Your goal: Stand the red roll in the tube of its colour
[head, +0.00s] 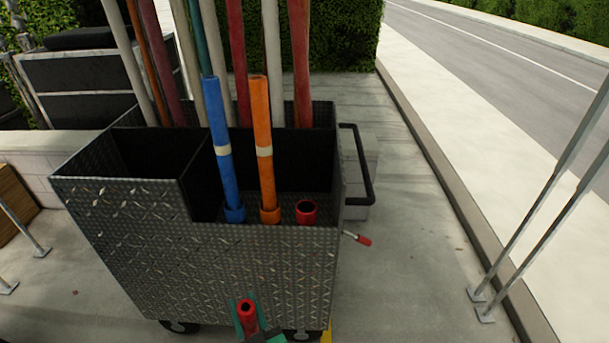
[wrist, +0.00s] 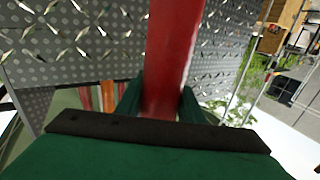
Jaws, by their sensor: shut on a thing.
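The red roll (head: 247,319) is upright in the head view, its open top end showing low in front of the cart's near wall. My gripper (head: 246,308), with green fingers, is shut on it. In the wrist view the red roll (wrist: 172,50) stands between the fingers (wrist: 161,104). The red tube (head: 306,213) is a short, empty, open-topped socket at the right of the cart's front row. It is above and to the right of my gripper in the head view. The roll's lower end is hidden there.
The metal cart (head: 200,270) has a blue roll (head: 219,140) standing in a blue tube (head: 235,214) and an orange roll (head: 262,130) in an orange tube (head: 270,215). Several long rolls stand behind. A black handle (head: 370,165) juts from the right side.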

